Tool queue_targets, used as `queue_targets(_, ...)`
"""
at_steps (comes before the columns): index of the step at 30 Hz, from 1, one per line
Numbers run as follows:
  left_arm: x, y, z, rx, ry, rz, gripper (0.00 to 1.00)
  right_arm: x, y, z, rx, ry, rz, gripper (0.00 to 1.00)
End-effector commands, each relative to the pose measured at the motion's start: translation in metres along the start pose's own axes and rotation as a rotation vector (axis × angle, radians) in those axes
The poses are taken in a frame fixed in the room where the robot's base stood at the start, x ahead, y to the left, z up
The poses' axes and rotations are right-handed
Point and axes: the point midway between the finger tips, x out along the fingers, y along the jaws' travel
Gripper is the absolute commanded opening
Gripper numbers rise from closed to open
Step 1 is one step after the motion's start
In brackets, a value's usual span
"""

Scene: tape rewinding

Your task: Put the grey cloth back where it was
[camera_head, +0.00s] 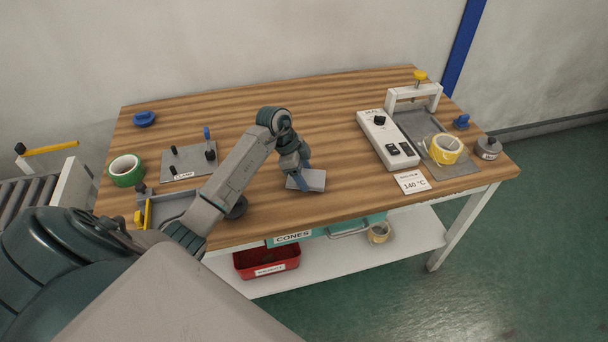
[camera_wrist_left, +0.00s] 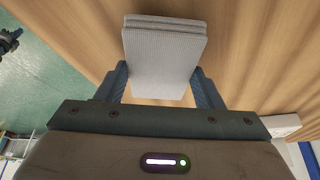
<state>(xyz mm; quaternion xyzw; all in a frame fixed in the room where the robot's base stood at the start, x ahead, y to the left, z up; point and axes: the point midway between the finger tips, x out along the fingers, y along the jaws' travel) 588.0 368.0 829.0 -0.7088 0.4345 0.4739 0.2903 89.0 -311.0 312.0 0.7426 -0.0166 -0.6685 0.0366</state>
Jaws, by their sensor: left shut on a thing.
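The grey cloth (camera_head: 316,180) is a small folded pad near the front middle of the wooden table. My left gripper (camera_head: 300,184) comes down on it from above and is shut on it. In the left wrist view the folded cloth (camera_wrist_left: 163,50) sits between the two fingers of the left gripper (camera_wrist_left: 162,88), its layered edge away from the palm. I cannot tell whether the cloth touches the table or is just above it. My right gripper is not in view.
A white control box (camera_head: 386,139) and a press with yellow tape (camera_head: 444,149) stand at the right, a "140 °C" card (camera_head: 412,182) in front. A clamp plate (camera_head: 188,162) and green tape (camera_head: 126,170) are at the left. The table's back middle is clear.

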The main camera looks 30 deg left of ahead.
Motion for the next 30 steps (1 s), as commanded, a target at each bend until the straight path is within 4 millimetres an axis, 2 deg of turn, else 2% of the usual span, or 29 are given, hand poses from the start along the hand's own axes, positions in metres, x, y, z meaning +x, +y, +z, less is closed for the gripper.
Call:
queue_targets(3, 0.011, 0.001, 0.004, -0.001, 0.001, 0.001, 0.4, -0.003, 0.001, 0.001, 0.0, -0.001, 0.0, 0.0)
queue_targets(13, 0.015, 0.0, 0.006, 0.0, 0.001, 0.001, 0.4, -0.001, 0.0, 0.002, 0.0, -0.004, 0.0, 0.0)
queue_targets(14, 0.014, 0.0, 0.006, 0.0, 0.001, 0.0, 0.67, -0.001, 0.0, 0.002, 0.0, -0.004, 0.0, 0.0)
queue_targets(16, 0.014, 0.0, 0.006, 0.0, 0.0, 0.0, 0.81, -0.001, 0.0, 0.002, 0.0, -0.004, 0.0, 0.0)
queue_targets(25, 0.013, 0.0, 0.005, 0.0, 0.0, 0.0, 0.83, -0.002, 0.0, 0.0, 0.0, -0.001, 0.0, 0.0)
queue_targets(30, -0.002, -0.001, 0.006, 0.002, -0.002, -0.004, 0.83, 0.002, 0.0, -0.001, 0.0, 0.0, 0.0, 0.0)
